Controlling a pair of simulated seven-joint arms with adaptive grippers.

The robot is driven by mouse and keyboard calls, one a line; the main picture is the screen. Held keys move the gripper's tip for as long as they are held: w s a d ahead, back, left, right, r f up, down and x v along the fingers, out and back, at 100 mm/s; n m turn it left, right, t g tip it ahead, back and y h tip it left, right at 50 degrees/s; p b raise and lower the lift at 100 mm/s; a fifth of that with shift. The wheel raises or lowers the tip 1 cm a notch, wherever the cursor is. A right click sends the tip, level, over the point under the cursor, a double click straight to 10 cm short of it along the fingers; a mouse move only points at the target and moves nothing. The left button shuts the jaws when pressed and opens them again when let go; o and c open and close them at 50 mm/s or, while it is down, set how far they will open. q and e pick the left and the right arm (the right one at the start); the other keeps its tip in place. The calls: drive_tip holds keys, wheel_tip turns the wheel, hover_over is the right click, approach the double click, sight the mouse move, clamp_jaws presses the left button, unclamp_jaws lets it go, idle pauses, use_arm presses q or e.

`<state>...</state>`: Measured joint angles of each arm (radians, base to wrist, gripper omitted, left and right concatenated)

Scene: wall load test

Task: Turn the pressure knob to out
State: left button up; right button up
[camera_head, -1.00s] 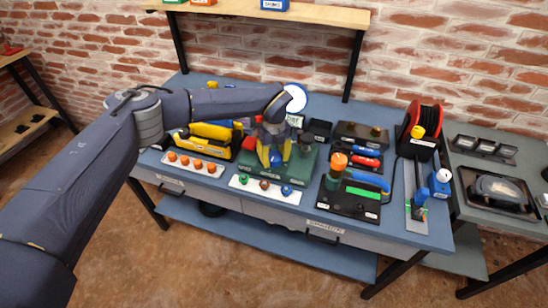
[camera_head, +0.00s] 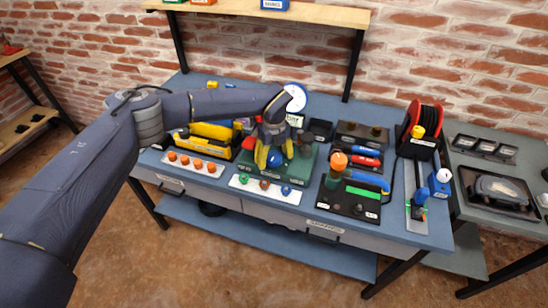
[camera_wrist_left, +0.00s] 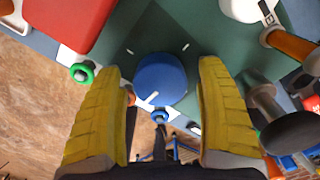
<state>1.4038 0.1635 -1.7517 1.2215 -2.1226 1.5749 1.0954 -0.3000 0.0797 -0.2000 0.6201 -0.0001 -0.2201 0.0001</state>
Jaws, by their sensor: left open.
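A round blue knob (camera_head: 275,159) sits on a dark green base plate (camera_head: 256,178) near the middle of the bench. In the left wrist view the knob (camera_wrist_left: 165,75) shows a short white mark at its lower left, and the green plate (camera_wrist_left: 125,30) has white ticks beyond it. My left gripper (camera_head: 275,162) is open above the plate, its yellow fingers on either side of the knob. In the wrist view gaps show between the fingers and the knob. The white round gauge (camera_head: 296,97) stands behind, partly hidden by my wrist. My right gripper is not in view.
A red block (camera_wrist_left: 65,20) and dark round knob (camera_wrist_left: 290,133) flank the gripper. A yellow tool (camera_head: 210,131) lies left; a black panel (camera_head: 340,200) and red hose reel (camera_head: 424,120) stand right.

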sight(274, 156)
use_arm(q)
wheel_tip(274, 156, up, 12)
idle(0.7)
idle(0.4)
